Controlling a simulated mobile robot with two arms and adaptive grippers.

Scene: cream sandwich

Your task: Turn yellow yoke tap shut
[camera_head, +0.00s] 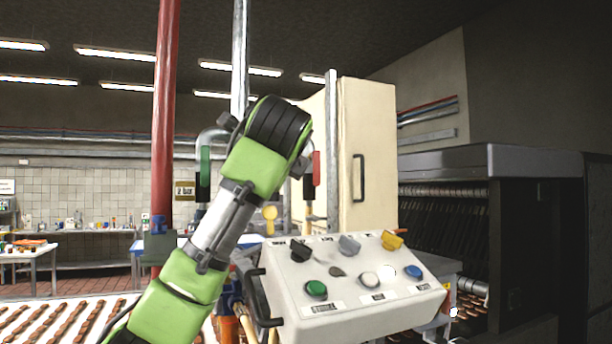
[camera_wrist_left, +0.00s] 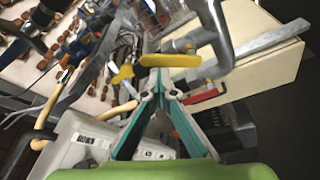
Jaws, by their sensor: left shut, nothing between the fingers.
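A yellow handle bar (camera_wrist_left: 170,60) lies across the wrist view just beyond my left fingertips, beside a grey bent pipe (camera_wrist_left: 218,35). Whether the fingertips touch it I cannot tell. A smaller yellow paddle-like part (camera_wrist_left: 122,74) shows further left. In the head view a round yellow part (camera_head: 269,212) shows behind the control box, to the right of my arm. Which of these is the yoke tap is unclear. My left gripper (camera_wrist_left: 158,86) is shut and empty, its teal fingers meeting at the tips. In the head view my own arm hides it. My right gripper is not in view.
A white control box (camera_head: 350,290) with several knobs and buttons, one knob yellow (camera_head: 391,240), stands close in front. A red pipe (camera_head: 163,130), a green handle (camera_head: 204,173) and a red handle (camera_head: 315,168) flank my arm. A cream cabinet (camera_head: 372,130) stands behind.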

